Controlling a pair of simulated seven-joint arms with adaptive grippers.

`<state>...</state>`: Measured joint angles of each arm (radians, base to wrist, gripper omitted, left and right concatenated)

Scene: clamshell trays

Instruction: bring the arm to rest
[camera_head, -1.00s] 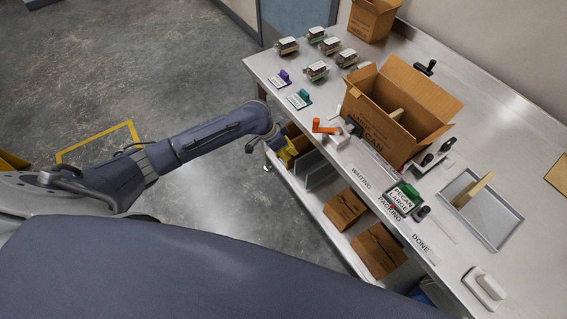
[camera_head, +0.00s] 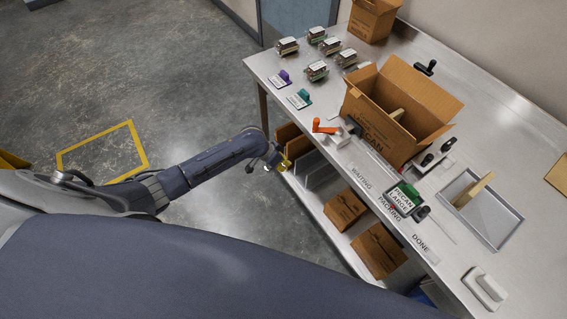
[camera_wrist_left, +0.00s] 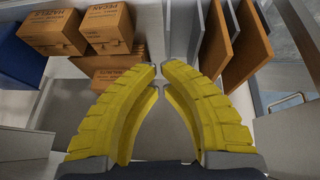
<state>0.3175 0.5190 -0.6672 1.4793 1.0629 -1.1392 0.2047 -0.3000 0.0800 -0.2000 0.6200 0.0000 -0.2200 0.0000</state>
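My left arm comes in from the left in the head view. Its yellow-fingered gripper (camera_head: 284,163) is beside the table's near edge, below the top and close to the lower shelf. In the left wrist view the gripper (camera_wrist_left: 160,70) has its two yellow fingertips nearly together, with nothing seen between them. My right arm and gripper are in neither view.
The steel table (camera_head: 505,130) holds an open pecan carton (camera_head: 372,128), an orange-handled tool (camera_head: 325,128), several clamshells and a metal tray (camera_head: 505,228). Brown boxes (camera_head: 378,250) and upright panels (camera_wrist_left: 247,45) sit on the lower shelf. Open floor (camera_head: 200,90) lies left.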

